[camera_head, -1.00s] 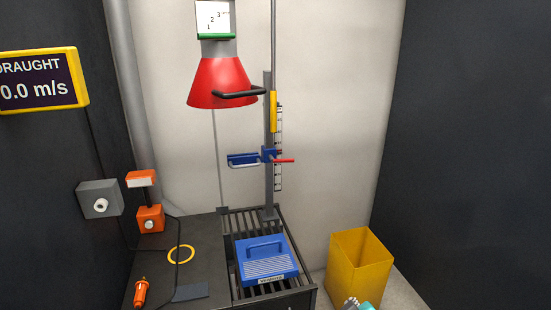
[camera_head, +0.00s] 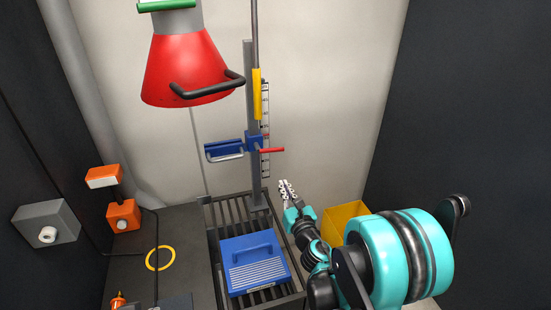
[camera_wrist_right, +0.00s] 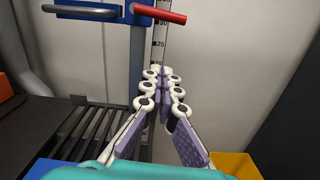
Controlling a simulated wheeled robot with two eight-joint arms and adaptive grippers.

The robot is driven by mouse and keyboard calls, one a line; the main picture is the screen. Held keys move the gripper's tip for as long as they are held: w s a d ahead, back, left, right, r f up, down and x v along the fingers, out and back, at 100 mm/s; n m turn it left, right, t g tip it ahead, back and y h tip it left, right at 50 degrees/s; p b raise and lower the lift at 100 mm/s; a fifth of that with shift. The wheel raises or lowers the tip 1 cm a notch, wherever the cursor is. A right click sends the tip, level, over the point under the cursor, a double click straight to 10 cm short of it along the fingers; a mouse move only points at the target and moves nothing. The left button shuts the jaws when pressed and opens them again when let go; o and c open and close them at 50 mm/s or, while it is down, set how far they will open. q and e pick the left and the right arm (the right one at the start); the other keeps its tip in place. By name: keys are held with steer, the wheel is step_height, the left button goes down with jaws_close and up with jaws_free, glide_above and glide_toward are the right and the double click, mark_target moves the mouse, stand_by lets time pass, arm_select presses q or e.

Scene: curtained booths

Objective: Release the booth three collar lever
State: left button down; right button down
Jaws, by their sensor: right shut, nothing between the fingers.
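The collar lever is a red rod (camera_head: 270,150) sticking out to the right from a blue collar (camera_head: 254,142) on the grey upright post (camera_head: 250,110). In the right wrist view the red lever (camera_wrist_right: 160,14) shows at the top, above and beyond my fingertips. A blue bracket with a grey handle (camera_head: 224,150) is on the collar's left. My right gripper (camera_head: 288,186) is shut and empty, below and a little right of the lever, apart from it. It also shows in the right wrist view (camera_wrist_right: 162,72). My left gripper is not in view.
A red hood (camera_head: 185,65) with a black handle hangs above, left of the post. A blue handled block (camera_head: 254,265) lies on the slatted bench (camera_head: 213,222). A yellow bin (camera_head: 342,220) stands behind my right arm. A ruler scale (camera_head: 266,120) runs beside the post.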

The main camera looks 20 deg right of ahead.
steer(key=w+r, duration=0.4)
steer(key=w, duration=0.4)
steer(key=shift+w+b, duration=0.35)
steer(key=shift+w, duration=0.05)
steer(key=shift+d+r, duration=0.1)
steer(key=shift+r, duration=0.05)
steer(key=shift+w+d+r+n+p, duration=0.15)
steer(key=shift+r+n+p, duration=0.25)
steer(key=shift+r+n, duration=0.3)
